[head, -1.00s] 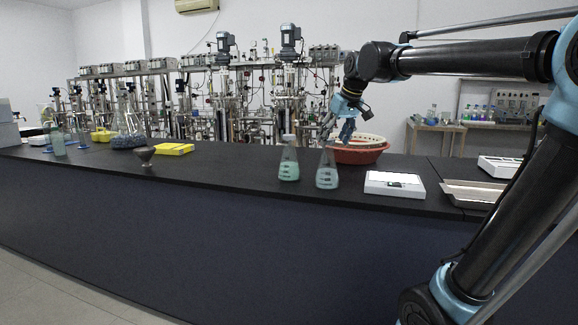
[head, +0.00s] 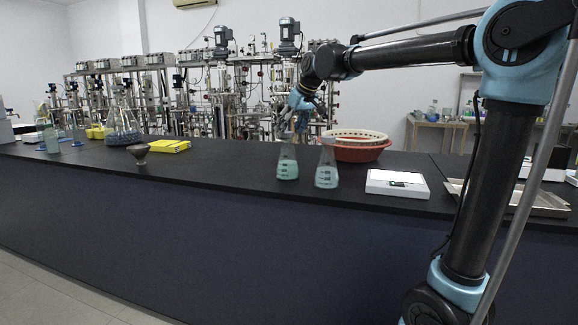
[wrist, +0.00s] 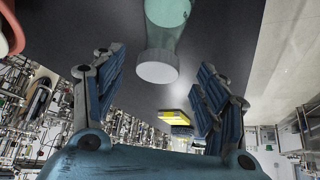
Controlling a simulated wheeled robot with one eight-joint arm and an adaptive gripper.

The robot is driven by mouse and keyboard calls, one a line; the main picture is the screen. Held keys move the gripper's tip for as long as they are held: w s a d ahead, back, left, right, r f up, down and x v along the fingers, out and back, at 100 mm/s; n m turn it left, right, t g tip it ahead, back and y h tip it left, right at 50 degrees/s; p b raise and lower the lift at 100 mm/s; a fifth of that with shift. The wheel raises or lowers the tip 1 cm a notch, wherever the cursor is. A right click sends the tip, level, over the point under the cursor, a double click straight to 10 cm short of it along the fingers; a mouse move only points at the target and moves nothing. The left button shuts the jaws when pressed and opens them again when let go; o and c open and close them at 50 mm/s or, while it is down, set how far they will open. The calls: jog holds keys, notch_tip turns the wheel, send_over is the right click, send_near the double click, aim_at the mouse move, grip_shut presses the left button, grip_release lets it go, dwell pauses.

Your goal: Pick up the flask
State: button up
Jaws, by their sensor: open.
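Two conical flasks with pale green liquid stand upright side by side on the black bench in the head view: a left flask (head: 287,166) and a right flask (head: 326,174). My gripper (head: 297,118) is just above and behind the left flask's neck, as far as the head view tells. In the wrist view my gripper (wrist: 158,95) has its two blue fingers spread wide, with nothing held. A green flask (wrist: 167,18) with a white cap shows ahead, its cap lying in the gap between the fingers. Its base is cut off by the frame.
A red basin (head: 358,152) stands behind the right flask. A white scale (head: 397,184) and a metal tray (head: 530,203) lie to the right. A dark funnel-shaped bowl (head: 139,153) and yellow case (head: 169,147) are at left. The bench between the bowl and the left flask is clear.

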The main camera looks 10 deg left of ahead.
aim_at(284, 146)
jog(key=shift+d+x, duration=0.15)
jog(key=shift+x, duration=2.1)
jog(key=shift+d+x, duration=0.15)
jog(key=shift+x, duration=2.1)
jog(key=shift+f, duration=0.15)
grip_shut()
